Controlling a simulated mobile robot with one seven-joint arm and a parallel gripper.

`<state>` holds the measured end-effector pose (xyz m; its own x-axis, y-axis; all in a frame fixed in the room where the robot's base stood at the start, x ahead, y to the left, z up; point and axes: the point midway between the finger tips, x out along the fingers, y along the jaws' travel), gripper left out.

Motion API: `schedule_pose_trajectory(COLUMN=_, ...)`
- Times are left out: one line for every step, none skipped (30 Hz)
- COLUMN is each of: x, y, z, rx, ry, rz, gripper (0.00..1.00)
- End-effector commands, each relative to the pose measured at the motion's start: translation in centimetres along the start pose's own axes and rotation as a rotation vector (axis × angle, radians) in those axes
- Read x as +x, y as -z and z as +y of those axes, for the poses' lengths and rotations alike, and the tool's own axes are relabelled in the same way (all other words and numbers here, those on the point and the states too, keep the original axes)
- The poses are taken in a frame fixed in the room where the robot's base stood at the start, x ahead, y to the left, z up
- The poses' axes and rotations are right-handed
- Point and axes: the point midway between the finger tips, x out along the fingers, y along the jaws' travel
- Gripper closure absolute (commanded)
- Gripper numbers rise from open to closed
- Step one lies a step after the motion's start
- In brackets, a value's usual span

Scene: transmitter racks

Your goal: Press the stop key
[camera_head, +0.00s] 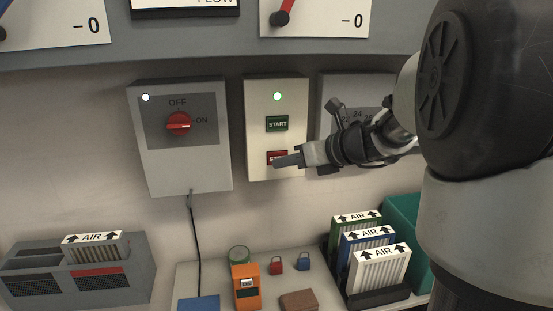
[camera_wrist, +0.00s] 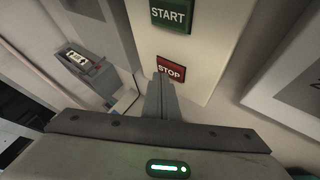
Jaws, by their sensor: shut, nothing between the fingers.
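The red stop key (camera_head: 271,155) is on the cream start/stop box (camera_head: 258,98), below the green start key (camera_head: 277,124). In the head view my gripper (camera_head: 277,162) partly covers the stop key. My gripper is shut and empty, its fingertips in front of the lower part of the key. In the wrist view the stop key (camera_wrist: 171,70) shows its label, with the shut fingertips (camera_wrist: 161,78) at its lower left edge. The start key (camera_wrist: 171,14) is above it. I cannot tell whether the fingertips touch the stop key. The box's lamp (camera_head: 277,97) glows.
A grey box with a red rotary switch (camera_head: 178,123) is left of the start/stop box, and another grey panel (camera_head: 343,92) is right. Below are air filters (camera_head: 379,270), an orange meter (camera_head: 246,290), padlocks (camera_head: 276,264) and a grey unit (camera_head: 125,285).

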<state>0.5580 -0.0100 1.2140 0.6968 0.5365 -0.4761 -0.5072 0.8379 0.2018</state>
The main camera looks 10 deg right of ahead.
Motion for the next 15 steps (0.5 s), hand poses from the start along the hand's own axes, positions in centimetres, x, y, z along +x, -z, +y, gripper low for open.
schedule_pose_trajectory(x=0.03, y=-0.04, z=-0.02, rx=0.000, ry=0.000, rz=0.000, gripper=1.00)
schedule_pose_trajectory(x=0.05, y=-0.06, z=-0.04, rx=0.000, ry=0.000, rz=0.000, gripper=1.00)
schedule_pose_trajectory(x=0.09, y=-0.08, z=-0.06, rx=0.000, ry=0.000, rz=0.000, gripper=1.00)
schedule_pose_trajectory(x=0.11, y=-0.10, z=-0.08, rx=0.000, ry=0.000, rz=0.000, gripper=1.00)
schedule_pose_trajectory(x=0.14, y=-0.12, z=-0.10, rx=0.000, ry=0.000, rz=0.000, gripper=1.00)
schedule_pose_trajectory(x=0.18, y=-0.14, z=-0.12, rx=0.000, ry=0.000, rz=0.000, gripper=1.00)
schedule_pose_trajectory(x=0.20, y=-0.15, z=-0.15, rx=0.000, ry=0.000, rz=0.000, gripper=1.00)
schedule_pose_trajectory(x=0.23, y=-0.17, z=-0.16, rx=0.000, ry=0.000, rz=0.001, gripper=1.00)
schedule_pose_trajectory(x=0.27, y=-0.19, z=-0.19, rx=0.000, ry=0.000, rz=0.001, gripper=1.00)
schedule_pose_trajectory(x=0.29, y=-0.21, z=-0.21, rx=0.000, ry=0.000, rz=0.001, gripper=1.00)
schedule_pose_trajectory(x=0.32, y=-0.22, z=-0.22, rx=0.000, ry=0.000, rz=0.001, gripper=1.00)
schedule_pose_trajectory(x=0.35, y=-0.24, z=-0.25, rx=0.000, ry=0.000, rz=0.001, gripper=1.00)
schedule_pose_trajectory(x=0.38, y=-0.26, z=-0.27, rx=0.000, ry=0.000, rz=0.001, gripper=1.00)
schedule_pose_trajectory(x=0.40, y=-0.28, z=-0.28, rx=0.000, ry=0.000, rz=0.001, gripper=1.00)
schedule_pose_trajectory(x=0.44, y=-0.31, z=-0.30, rx=0.000, ry=0.000, rz=0.001, gripper=1.00)
